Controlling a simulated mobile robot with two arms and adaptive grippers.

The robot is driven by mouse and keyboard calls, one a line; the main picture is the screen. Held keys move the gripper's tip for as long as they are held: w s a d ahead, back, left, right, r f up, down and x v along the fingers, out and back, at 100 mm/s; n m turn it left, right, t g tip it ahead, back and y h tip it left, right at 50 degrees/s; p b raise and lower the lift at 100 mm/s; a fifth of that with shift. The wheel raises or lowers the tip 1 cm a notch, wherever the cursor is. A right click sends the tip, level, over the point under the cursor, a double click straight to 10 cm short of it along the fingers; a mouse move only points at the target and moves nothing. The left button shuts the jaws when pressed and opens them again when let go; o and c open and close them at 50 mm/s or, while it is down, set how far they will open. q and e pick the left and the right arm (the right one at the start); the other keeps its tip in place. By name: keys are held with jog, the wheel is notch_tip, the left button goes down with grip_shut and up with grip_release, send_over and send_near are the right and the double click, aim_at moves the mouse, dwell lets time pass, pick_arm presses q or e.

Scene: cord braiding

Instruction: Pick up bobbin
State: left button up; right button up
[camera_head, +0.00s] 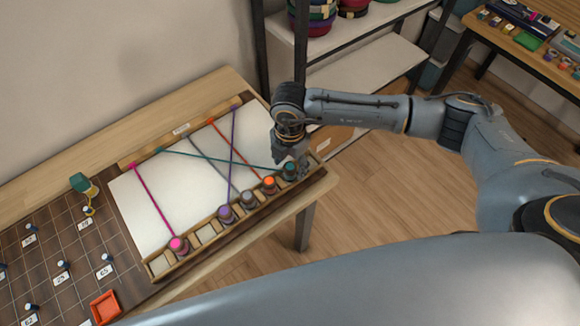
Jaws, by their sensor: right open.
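A row of bobbins sits in the slotted wooden rack along the near edge of the board (190,225). From left to right they are a pink bobbin (178,244), a purple bobbin (226,213), a grey bobbin (248,199), an orange bobbin (269,184) and a teal bobbin (290,171). A cord runs from each across the white board to its far edge, and some cords cross. My right gripper (292,162) is open and points down at the teal bobbin, very close to it. I cannot tell whether its fingers touch it. My left gripper is not in view.
A dark gridded panel (68,240) with labelled pegs, a teal-topped item (82,184) and an orange tray (105,307) lies left of the board. A shelf (350,65) stands behind; another table (530,45) is at upper right.

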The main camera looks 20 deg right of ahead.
jog(key=shift+f, duration=0.9)
jog(key=shift+c, duration=0.5)
grip_shut()
jog(key=shift+r, duration=0.1)
jog(key=shift+r+b, duration=0.4)
jog(key=shift+r, duration=0.15)
jog(key=s+a+r+b, duration=0.4)
jog(key=s+a+r, duration=0.5)
jog(key=s+r, duration=0.1)
jog(key=shift+s+r+b, duration=0.35)
jog(key=shift+s+r, duration=0.05)
jog(key=shift+r, duration=0.5)
